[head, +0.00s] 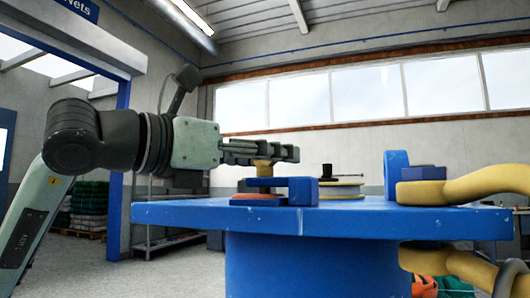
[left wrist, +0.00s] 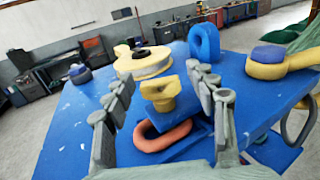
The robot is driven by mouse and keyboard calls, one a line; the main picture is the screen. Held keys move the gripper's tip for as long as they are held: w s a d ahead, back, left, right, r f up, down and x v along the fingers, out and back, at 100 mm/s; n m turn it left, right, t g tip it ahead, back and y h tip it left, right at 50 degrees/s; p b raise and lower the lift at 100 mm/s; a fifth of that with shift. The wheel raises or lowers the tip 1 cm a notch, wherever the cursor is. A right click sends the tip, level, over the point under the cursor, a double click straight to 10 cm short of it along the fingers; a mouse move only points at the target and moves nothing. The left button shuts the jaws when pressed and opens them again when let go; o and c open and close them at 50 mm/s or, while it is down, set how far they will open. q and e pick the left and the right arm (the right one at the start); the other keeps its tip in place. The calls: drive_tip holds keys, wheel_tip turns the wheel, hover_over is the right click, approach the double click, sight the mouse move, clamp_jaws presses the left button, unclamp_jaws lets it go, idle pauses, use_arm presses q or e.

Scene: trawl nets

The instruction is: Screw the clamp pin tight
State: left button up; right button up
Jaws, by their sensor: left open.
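In the head view the pin (head: 264,168) shows just below my left gripper's fingers, above the blue clamp (head: 295,186). A red-orange ring (left wrist: 163,135) lies under the clamp on the blue table (left wrist: 75,130). My left gripper (left wrist: 162,76) is open, its two grey fingers on either side of the pin's head with gaps to both sides. In the head view my left gripper (head: 288,153) reaches in horizontally over the clamp. The pin's lower end is hidden.
A spool (head: 340,188) stands behind the clamp. A blue upright ring (head: 397,170) and a thick yellow eye-ended piece (head: 480,184) lie at the table's right. Shelving (head: 165,215) stands by the wall.

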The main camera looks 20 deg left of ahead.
use_arm(q)
drive_tip(key=shift+c, duration=0.3)
drive_tip(key=c, duration=1.1)
